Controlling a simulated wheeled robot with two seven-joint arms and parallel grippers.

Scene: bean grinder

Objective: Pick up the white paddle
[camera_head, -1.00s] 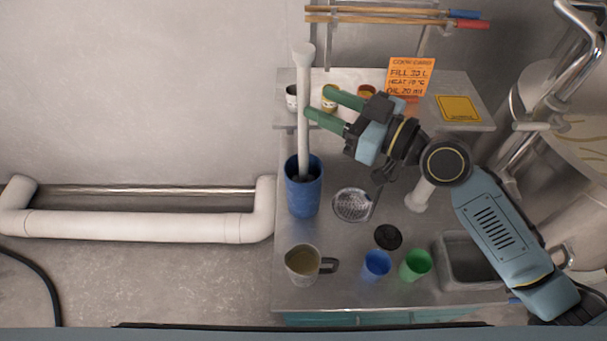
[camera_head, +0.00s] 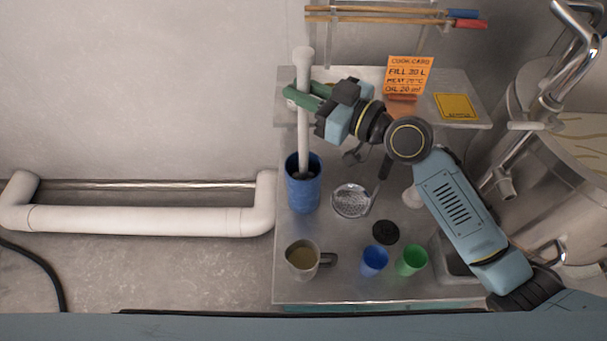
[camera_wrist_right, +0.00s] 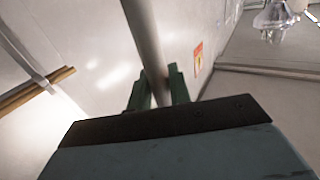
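The white paddle (camera_head: 303,135) has a long pale shaft with a knob at its top. It stands nearly upright, its lower end hidden inside the blue cylindrical container (camera_head: 303,190) at the table's left edge. My right gripper (camera_head: 302,96) is at the upper shaft, below the knob, with its green fingers closed in on both sides. In the right wrist view the shaft (camera_wrist_right: 145,40) passes between the two fingertips (camera_wrist_right: 160,88), with little or no gap showing. My left gripper is not in view.
A grey mug (camera_head: 302,258), a blue cup (camera_head: 374,260), a green cup (camera_head: 411,260) and a strainer (camera_head: 350,201) stand on the metal table. A shelf with an orange card (camera_head: 408,74) lies behind. Large metal vessels (camera_head: 560,150) are at right.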

